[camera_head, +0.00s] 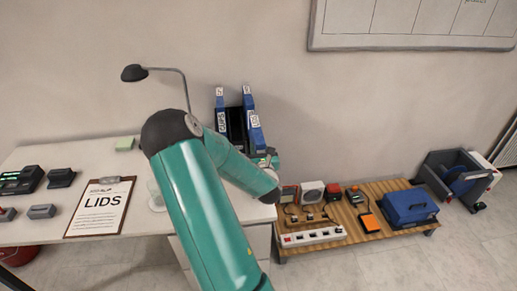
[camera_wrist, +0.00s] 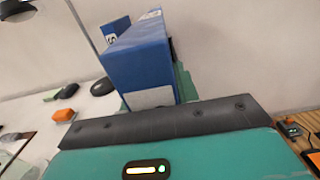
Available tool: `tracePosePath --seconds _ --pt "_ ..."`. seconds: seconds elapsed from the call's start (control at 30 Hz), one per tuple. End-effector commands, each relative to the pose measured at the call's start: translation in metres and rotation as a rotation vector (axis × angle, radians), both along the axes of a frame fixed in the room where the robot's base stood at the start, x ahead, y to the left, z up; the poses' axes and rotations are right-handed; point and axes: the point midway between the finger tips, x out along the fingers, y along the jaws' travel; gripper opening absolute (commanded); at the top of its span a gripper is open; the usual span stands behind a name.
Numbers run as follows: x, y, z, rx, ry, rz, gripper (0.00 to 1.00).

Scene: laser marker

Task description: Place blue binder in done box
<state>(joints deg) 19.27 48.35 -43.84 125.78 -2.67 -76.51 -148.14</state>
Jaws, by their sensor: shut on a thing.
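Two blue binders stand upright at the back right of the white desk, the left binder (camera_head: 220,120) and the right binder (camera_head: 252,118), both with white spine labels. My gripper (camera_head: 264,160) is at the right binder, largely hidden by my arm. In the wrist view, my gripper (camera_wrist: 152,88) is shut on the right binder (camera_wrist: 140,58), with green finger parts at its sides. The left binder (camera_wrist: 114,28) shows just behind it. No box marked as the done box can be made out.
The white desk (camera_head: 105,157) holds a clipboard (camera_head: 100,207) reading LIDS, a lamp (camera_head: 134,73) and dark devices. A low wooden table (camera_head: 345,215) to the right holds a blue toolbox (camera_head: 409,207) and a power strip (camera_head: 312,236). A grey open bin (camera_head: 435,165) stands beyond.

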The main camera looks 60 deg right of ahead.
Motion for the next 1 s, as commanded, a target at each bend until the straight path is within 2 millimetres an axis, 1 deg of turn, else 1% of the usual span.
tracePosePath --seconds 0.2,0.23,0.3,0.33,0.57,0.7,0.87,1.0 --pt "0.000 0.000 -0.002 -0.001 -0.001 0.001 0.00" --pt "0.000 0.000 -0.002 0.001 0.001 0.001 0.37" --pt "0.000 0.000 -0.002 0.001 0.001 0.001 0.50" --pt "0.000 0.000 -0.002 0.001 0.001 0.001 0.53" --pt "0.000 0.000 -0.002 0.001 0.001 0.001 0.53" --pt "0.000 0.001 0.001 0.001 -0.001 0.000 0.53" --pt "-0.016 0.019 0.000 0.003 0.001 0.000 0.53" --pt "-0.036 0.043 0.000 0.003 0.003 0.000 0.53"
